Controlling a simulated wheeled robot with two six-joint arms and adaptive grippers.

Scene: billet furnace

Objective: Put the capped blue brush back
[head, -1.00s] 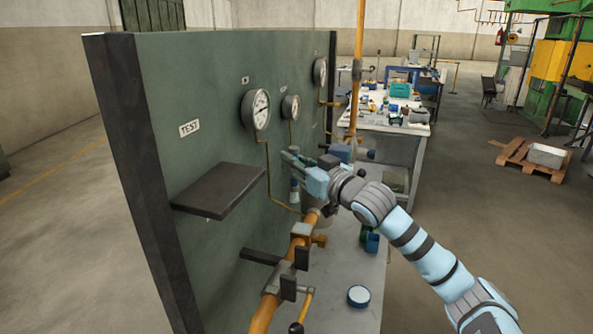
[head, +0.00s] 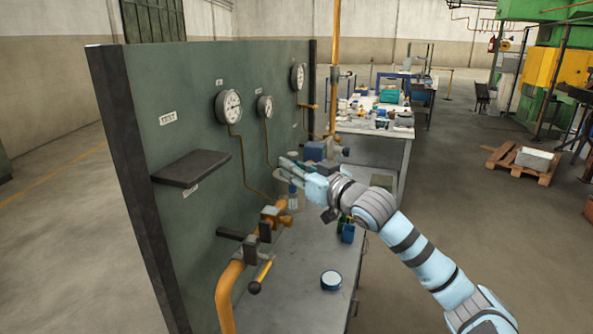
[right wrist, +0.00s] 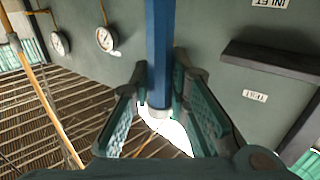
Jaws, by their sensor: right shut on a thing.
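My right gripper (head: 287,170) is beside the green gauge panel (head: 260,75), above the bench. In the right wrist view its two fingers are shut on a blue, rod-like thing (right wrist: 159,50), which I take for the brush. Its visible end has a grey collar (right wrist: 158,111) between the fingertips. In the head view the held thing is small and partly hidden by the gripper; a pale, bluish piece (head: 293,193) shows just below the fingers. I cannot make out the cap or bristles. My left gripper is not in view.
A dark shelf (head: 190,168) juts from the panel. An orange pipe (head: 230,285) with a valve lever runs along the panel. The bench front is mostly clear.

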